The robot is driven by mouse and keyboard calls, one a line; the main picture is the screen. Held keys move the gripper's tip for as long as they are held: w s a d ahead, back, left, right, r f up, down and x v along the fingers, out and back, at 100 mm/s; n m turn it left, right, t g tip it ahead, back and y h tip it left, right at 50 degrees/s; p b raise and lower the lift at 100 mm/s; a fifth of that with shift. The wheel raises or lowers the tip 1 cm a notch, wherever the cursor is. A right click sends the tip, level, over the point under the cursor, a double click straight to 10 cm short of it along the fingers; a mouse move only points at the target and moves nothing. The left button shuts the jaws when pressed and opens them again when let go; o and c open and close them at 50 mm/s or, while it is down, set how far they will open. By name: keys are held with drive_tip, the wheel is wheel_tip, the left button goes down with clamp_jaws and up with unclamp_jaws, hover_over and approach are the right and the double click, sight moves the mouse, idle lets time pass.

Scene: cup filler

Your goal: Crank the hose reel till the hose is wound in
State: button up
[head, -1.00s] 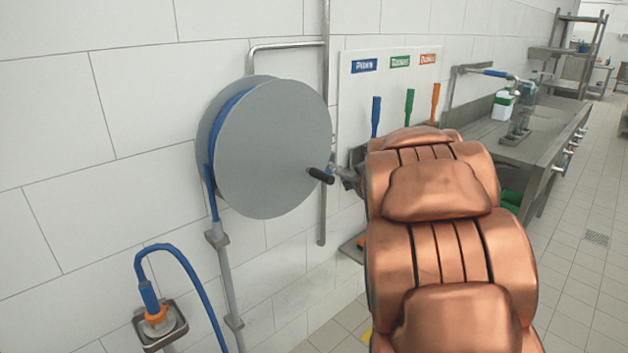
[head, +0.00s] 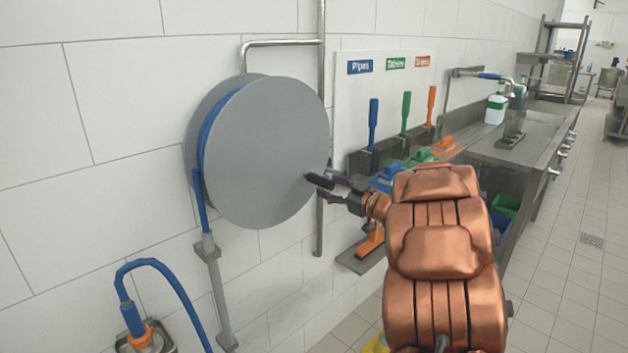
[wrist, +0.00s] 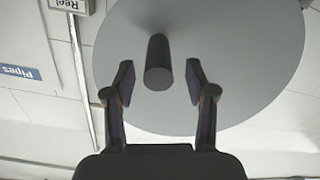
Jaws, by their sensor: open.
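The grey hose reel (head: 262,150) is fixed to the tiled wall. Its black crank handle (head: 320,181) sticks out from the lower right of the disc. Blue hose (head: 202,205) runs round the reel's edge and down the wall; a loop of it ends in an orange-collared fitting at lower left. My gripper (head: 325,186) is at the handle. In the wrist view, my gripper (wrist: 158,82) is open, with one finger on each side of the handle (wrist: 158,62) and a gap at both sides. The handle's tip reaches between the fingertips.
A tool board with coloured brushes (head: 404,112) hangs right of the reel, with a shelf of brush heads (head: 390,175) below. A steel counter (head: 530,150) stands further right. A vertical pipe (head: 321,230) runs behind the reel. The floor at right is clear.

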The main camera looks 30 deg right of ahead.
sight(316, 180)
drive_tip(key=shift+p+x, duration=0.55)
drive_tip(key=shift+x, duration=2.5)
drive_tip(key=shift+c, duration=0.2)
clamp_jaws()
